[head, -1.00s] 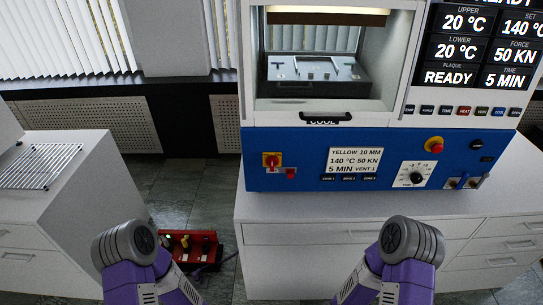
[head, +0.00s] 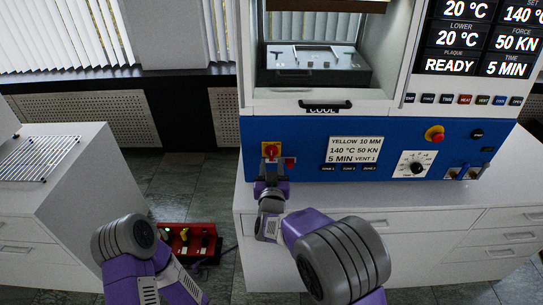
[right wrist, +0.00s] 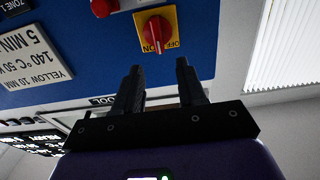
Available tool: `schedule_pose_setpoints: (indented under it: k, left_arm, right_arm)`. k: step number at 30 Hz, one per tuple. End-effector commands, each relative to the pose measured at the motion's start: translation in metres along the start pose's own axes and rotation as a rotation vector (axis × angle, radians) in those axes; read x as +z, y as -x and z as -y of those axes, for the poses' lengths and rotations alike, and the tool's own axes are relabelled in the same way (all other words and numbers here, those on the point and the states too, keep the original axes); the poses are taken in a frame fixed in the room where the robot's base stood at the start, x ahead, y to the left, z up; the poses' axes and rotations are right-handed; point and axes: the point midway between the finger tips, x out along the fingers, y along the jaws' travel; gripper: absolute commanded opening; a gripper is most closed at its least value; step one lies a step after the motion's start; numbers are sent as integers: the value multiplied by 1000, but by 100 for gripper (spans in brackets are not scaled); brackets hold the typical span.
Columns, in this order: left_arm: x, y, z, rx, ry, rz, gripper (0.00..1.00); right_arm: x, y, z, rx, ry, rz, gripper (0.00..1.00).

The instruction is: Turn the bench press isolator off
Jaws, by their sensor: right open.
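The bench press isolator (head: 270,151) is a red rotary knob on a yellow plate, at the left end of the press's blue front panel. It also shows in the right wrist view (right wrist: 157,32), with OFF and ON lettering on the plate. I cannot tell for certain which mark the knob points to. My right gripper (head: 270,174) is just below and in front of the isolator. In the right wrist view its two dark fingers (right wrist: 158,66) are apart and empty, with the knob beyond the gap between their tips. My left gripper is out of view.
A red button (head: 290,162) sits close to the right of the isolator, beside a printed settings label (head: 354,150). The white counter (head: 370,205) is below the panel. A red box (head: 188,240) stands on the floor. A wire rack (head: 38,158) lies on the left cabinet.

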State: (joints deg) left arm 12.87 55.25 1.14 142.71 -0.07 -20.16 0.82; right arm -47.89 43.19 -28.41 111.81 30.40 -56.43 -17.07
Motion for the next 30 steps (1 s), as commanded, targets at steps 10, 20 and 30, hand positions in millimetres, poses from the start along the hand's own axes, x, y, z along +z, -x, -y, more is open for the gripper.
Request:
schedule_pose_setpoints:
  k: [10,20,30]
  left_arm:
    - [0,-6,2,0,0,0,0]
    - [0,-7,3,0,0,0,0]
    - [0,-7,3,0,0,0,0]
  right_arm:
    - [2,-48,0,0,0,2,40]
    - [2,-58,0,-2,1,4,40]
    - [2,-58,0,-2,0,4,8]
